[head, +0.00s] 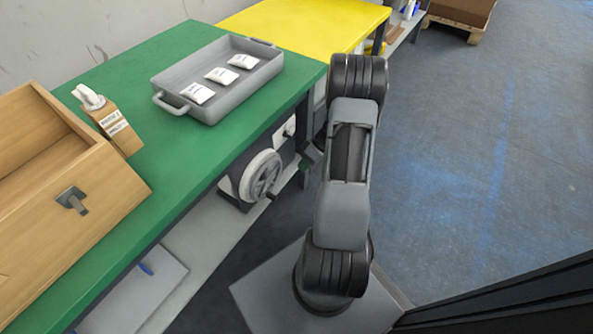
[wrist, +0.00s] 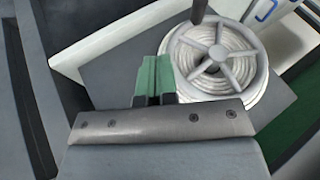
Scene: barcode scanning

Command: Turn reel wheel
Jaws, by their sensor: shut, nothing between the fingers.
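The reel wheel (head: 261,176) is a pale grey spoked wheel mounted on a dark bracket below the green table's front edge. In the wrist view the wheel (wrist: 213,58) shows at the upper right, with coiled line behind its spokes. A dark crank handle (wrist: 199,10) sticks out from its rim at the top of that view. My gripper (wrist: 155,72) has green fingers that are shut and empty, just left of the wheel in the picture. In the head view my gripper (head: 310,157) is partly hidden behind my arm, to the right of the wheel.
A shelf (head: 205,230) lies under the table. A yellow table (head: 310,20) stands behind. Open floor (head: 480,130) lies to the right.

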